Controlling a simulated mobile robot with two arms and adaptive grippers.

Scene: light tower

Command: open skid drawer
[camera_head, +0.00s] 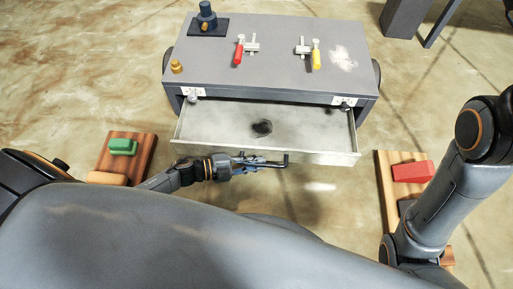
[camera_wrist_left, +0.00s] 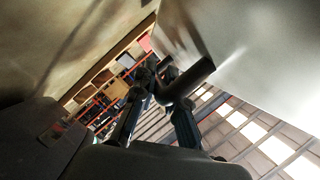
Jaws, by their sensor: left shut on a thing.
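The skid (camera_head: 270,60) is a grey box with its drawer (camera_head: 210,122) pulled out toward me. The drawer is a shallow metal tray with a dark round spot on its floor. My left gripper (camera_head: 262,162) is at the drawer's front, shut on the dark bar handle (camera_head: 284,163). In the left wrist view the handle (camera_wrist_left: 190,80) lies between the fingers, in front of the pale drawer front. My right arm shows at the right edge, but its gripper is hidden behind my own body or out of frame.
On the skid's top are a dark valve-like part (camera_head: 207,18), a red-handled clamp (camera_head: 238,52), a yellow-handled clamp (camera_head: 315,57) and a brass knob (camera_head: 177,66). Wooden boards lie on the floor, with a green block (camera_head: 122,146) at left and a red block (camera_head: 412,171) at right.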

